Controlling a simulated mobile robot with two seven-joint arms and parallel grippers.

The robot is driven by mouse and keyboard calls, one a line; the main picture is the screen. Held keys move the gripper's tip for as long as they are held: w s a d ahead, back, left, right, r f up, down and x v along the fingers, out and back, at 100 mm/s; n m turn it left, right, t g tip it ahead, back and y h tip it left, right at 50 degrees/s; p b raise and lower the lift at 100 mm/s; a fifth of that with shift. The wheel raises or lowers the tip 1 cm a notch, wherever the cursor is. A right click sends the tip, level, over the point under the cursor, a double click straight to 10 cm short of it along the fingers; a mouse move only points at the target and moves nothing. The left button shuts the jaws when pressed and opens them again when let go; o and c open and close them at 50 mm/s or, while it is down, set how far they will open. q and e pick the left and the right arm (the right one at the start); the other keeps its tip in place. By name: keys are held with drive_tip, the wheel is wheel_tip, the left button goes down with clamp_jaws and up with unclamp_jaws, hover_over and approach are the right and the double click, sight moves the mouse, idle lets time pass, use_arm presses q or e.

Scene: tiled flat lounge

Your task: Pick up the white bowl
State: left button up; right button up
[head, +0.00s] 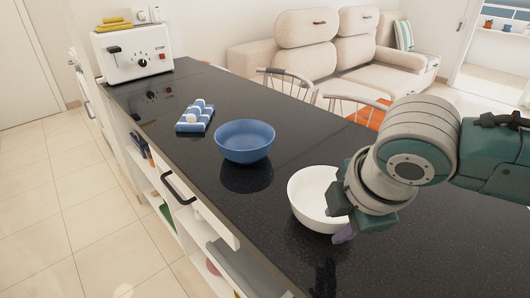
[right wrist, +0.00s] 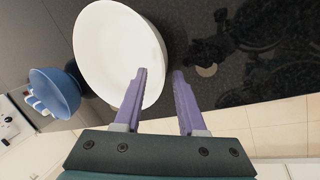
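The white bowl (head: 308,191) stands upright on the black countertop, and its right side is hidden behind my right gripper in the head view. My right gripper (head: 340,222) is at the bowl's near right side. In the right wrist view the bowl (right wrist: 112,48) fills the upper left. There, the two purple fingers of my right gripper (right wrist: 159,73) are apart with nothing gripped. One finger overlaps the inside of the bowl and the other lies outside its rim. I cannot tell whether either finger touches the bowl. My left gripper is not in view.
A blue bowl (head: 244,142) stands left of the white bowl on the black countertop (head: 268,107). Beyond it are a blue-and-white striped cloth or holder (head: 195,117) and a white toaster (head: 133,54). Chairs (head: 287,84) stand along the counter's far side.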

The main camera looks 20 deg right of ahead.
drive_tip(key=shift+w+f, duration=0.1)
drive_tip(key=shift+f, duration=0.25)
drive_tip(key=shift+c, duration=0.3)
clamp_jaws()
idle(0.9)
